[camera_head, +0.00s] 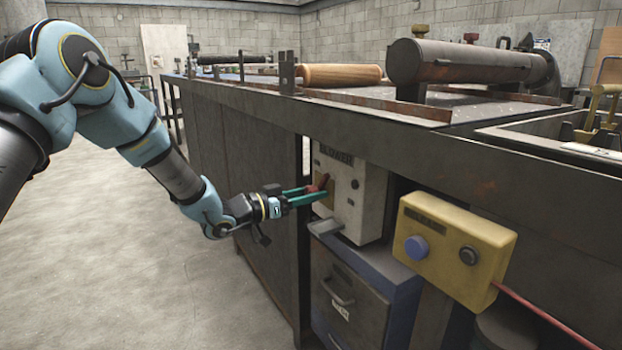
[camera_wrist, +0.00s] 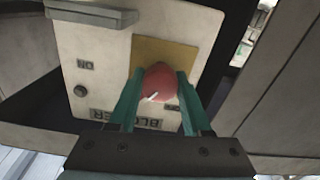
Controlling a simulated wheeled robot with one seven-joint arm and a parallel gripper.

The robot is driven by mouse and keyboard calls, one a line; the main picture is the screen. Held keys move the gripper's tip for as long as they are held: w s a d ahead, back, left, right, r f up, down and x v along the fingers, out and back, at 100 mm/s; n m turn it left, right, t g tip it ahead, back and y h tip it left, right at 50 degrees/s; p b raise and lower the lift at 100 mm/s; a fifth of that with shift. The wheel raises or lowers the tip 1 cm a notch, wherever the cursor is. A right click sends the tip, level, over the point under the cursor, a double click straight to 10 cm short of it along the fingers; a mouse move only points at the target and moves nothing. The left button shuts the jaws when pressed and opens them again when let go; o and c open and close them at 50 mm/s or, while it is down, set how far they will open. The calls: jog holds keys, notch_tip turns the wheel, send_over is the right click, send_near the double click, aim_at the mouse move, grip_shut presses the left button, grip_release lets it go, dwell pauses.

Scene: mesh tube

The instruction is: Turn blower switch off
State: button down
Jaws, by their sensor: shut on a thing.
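The blower box (camera_head: 352,193) is a pale box labelled BLOWER, mounted under the bench top. It also shows, upside down, in the wrist view (camera_wrist: 100,58). Its red switch knob (camera_wrist: 159,82) sits on a yellow plate (camera_wrist: 182,53); a white mark shows on the knob. In the head view the red knob (camera_head: 318,183) is partly hidden by my fingers. My gripper (camera_head: 310,194) has green fingers and is shut on the red knob, one finger on each side, as the wrist view (camera_wrist: 158,100) shows.
A yellow control box (camera_head: 452,247) with a blue button and a dark button hangs to the right, with a red cable. A dark drawer cabinet (camera_head: 350,300) stands below the blower box. The bench edge (camera_head: 400,152) runs above. Open floor (camera_head: 150,270) lies to the left.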

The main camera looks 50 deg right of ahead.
jog(key=n+p, duration=0.3)
jog(key=n, duration=0.1)
jog(key=shift+r+p, duration=0.1)
jog(key=shift+p, duration=0.3)
jog(key=shift+f+n+p, duration=0.2)
jog(key=shift+n+p, duration=0.55)
jog(key=shift+n, duration=0.45)
jog(key=shift+c, duration=1.7)
grip_release()
jog(key=v, duration=1.1)
jog(key=shift+d, duration=0.1)
